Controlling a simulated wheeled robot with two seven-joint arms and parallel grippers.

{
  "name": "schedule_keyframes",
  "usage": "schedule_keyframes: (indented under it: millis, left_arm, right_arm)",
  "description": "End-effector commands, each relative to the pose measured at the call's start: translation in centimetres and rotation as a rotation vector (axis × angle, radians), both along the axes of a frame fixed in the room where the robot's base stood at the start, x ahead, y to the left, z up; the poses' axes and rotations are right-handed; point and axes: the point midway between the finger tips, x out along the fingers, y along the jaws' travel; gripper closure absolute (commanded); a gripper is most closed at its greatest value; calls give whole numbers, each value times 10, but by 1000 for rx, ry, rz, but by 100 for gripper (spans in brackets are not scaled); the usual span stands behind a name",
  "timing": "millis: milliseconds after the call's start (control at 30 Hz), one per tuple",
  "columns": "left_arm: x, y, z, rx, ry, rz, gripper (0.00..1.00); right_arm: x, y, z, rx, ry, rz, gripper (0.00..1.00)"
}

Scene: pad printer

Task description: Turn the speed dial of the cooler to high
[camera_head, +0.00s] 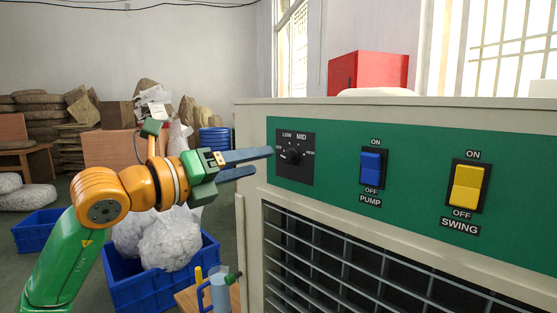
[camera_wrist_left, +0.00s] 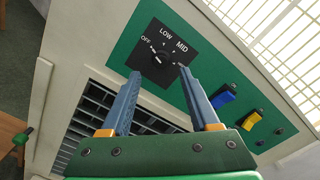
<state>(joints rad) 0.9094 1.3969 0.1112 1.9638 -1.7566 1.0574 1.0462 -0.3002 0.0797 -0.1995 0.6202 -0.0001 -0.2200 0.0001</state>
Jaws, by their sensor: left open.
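The cooler's black speed dial (camera_head: 293,157) is on a square black plate at the left end of the green panel, with LOW and MID labels above it. In the left wrist view the dial (camera_wrist_left: 160,58) shows OFF, LOW and MID around it, and its white mark seems to point toward OFF. The HIGH label is not readable there. My left gripper (camera_head: 263,161) is open and empty, just left of the dial in the head view. In the left wrist view its fingertips (camera_wrist_left: 158,72) spread to either side of the dial, apparently not touching it. My right gripper is not in view.
To the right on the panel are a blue PUMP switch (camera_head: 371,168) and a yellow SWING switch (camera_head: 467,186). A dark grille (camera_head: 350,270) lies below. Blue crates (camera_head: 155,290) and a small table with a jug (camera_head: 219,290) stand on the left.

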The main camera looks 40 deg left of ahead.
Motion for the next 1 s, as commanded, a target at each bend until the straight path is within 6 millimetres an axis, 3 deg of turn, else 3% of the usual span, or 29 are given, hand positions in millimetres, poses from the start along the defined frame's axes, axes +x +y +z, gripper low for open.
schedule_keyframes:
  millis: [100,233,400,600,633,833,867,1000]
  left_arm:
    - [21,-5,8,-1,6,-4,38]
    - [47,-10,8,-2,5,-5,38]
    - [64,-13,2,2,4,-5,38]
    - [66,-14,-1,4,3,-5,38]
    - [66,-14,-1,4,3,-5,41]
    - [65,-14,-1,3,3,-5,95]
    - [65,-14,-1,3,3,-5,100]
    - [65,-14,-1,4,3,-6,100]
  right_arm:
    - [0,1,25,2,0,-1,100]
    - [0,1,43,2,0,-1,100]
    - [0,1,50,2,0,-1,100]
    - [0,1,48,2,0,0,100]
    - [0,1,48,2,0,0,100]
    - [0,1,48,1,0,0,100]
    - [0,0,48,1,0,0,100]
    - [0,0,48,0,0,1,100]
